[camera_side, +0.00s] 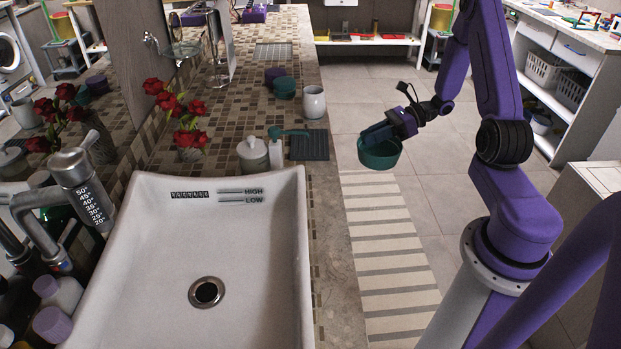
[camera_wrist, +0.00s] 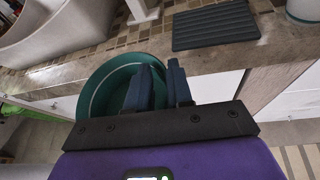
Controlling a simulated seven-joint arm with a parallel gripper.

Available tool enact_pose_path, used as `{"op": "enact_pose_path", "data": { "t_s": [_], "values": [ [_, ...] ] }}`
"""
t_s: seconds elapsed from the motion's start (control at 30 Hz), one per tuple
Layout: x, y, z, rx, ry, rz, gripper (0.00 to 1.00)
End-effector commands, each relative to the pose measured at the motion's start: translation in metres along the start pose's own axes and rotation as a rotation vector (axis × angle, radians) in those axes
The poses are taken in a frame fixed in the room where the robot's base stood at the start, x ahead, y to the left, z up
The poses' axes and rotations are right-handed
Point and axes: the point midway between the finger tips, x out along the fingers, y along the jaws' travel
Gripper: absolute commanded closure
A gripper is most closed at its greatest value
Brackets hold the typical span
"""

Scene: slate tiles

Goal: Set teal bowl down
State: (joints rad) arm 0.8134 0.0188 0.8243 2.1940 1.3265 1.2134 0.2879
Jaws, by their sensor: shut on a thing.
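The teal bowl (camera_side: 381,159) hangs in the air, roughly upright, to the right of the counter's edge in the side view. My gripper (camera_side: 377,133) is shut on its rim. In the wrist view, one blue finger of my gripper (camera_wrist: 162,78) is inside the teal bowl (camera_wrist: 96,88) and the other is outside its wall. The bowl's near part is hidden behind the gripper body. In that view the bowl overlaps the counter's front edge.
A dark ribbed mat (camera_side: 309,146) lies on the tiled counter (camera_side: 335,215), bare on top. A white cup (camera_side: 314,102), a second teal bowl (camera_side: 284,89), a lidded jar (camera_side: 252,156) and a bottle (camera_side: 275,150) stand around it. A white sink (camera_side: 150,250) is nearer.

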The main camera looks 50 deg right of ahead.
Motion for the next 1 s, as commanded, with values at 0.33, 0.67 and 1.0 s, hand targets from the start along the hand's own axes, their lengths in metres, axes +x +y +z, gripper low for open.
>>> {"op": "enact_pose_path", "data": {
  "t_s": [0.33,0.67,1.0],
  "values": [
    [0.052,0.010,0.021,-0.005,0.003,0.012,1.00],
    [0.121,0.014,0.048,-0.005,0.002,0.009,1.00],
    [0.154,0.015,0.061,-0.003,0.003,0.006,1.00]
  ]
}}
